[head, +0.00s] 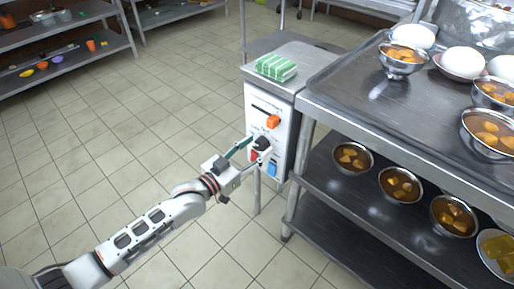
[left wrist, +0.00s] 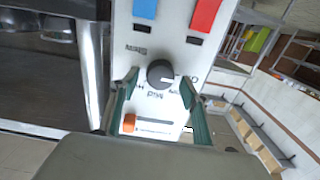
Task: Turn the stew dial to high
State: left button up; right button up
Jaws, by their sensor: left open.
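The black round dial (head: 263,143) is on the white front panel (head: 283,140) of a grey metal cabinet. In the left wrist view the dial (left wrist: 160,73) has a white mark pointing right in the picture; small labels around it are too blurred to read surely. My left gripper (head: 251,152) is open in front of the panel. In the left wrist view its green fingers (left wrist: 158,92) stand apart on either side of the dial, with gaps between them and it. I cannot tell its distance from the panel. My right gripper is not in view.
An orange slider knob (head: 272,121) is above the dial; a blue switch (head: 272,170) and a red switch (left wrist: 205,14) are below it. A green striped cloth (head: 276,67) lies on the cabinet. A metal table (head: 350,108) with several bowls stands right. The tiled floor left is clear.

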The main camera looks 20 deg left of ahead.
pick_arm(q)
jog(key=shift+w, duration=0.15)
jog(key=shift+c, duration=0.3)
jog(key=c, duration=1)
